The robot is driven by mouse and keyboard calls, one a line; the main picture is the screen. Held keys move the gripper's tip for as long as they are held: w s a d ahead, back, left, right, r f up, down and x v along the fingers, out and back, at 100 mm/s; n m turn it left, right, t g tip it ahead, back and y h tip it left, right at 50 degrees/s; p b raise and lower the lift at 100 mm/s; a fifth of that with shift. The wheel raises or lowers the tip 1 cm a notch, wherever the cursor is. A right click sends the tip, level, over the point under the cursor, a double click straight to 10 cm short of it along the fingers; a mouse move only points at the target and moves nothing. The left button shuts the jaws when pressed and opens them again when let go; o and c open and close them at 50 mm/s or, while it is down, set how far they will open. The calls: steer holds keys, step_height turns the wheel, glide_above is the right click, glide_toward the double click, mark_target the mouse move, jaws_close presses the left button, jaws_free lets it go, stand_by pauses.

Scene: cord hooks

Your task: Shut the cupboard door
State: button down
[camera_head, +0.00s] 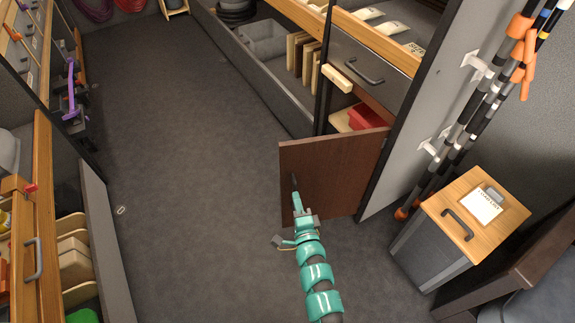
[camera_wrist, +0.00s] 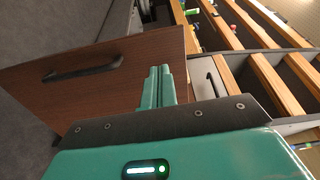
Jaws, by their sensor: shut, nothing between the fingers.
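The cupboard door (camera_head: 335,172) is a dark brown panel that stands open at the foot of the shelving unit, swung out over the floor. Its dark bar handle shows in the wrist view (camera_wrist: 82,70) on the door's face. Behind the door, part of the cupboard inside shows with a red box (camera_head: 366,117). My gripper (camera_head: 295,182) is shut and empty. In the head view it overlaps the door's left part, near the free edge. In the wrist view the fingers (camera_wrist: 160,72) lie in front of the door, right of the handle; I cannot tell whether they touch it.
A drawer with a dark handle (camera_head: 363,75) is above the cupboard. A wood-topped cabinet (camera_head: 470,215) stands at the right, below poles on wall hooks (camera_head: 470,115).

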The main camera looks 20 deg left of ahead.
mark_target(286, 157)
steer(key=x, duration=1.4)
steer(key=shift+s+p, duration=0.1)
steer(key=shift+p, duration=0.2)
stand_by(0.3)
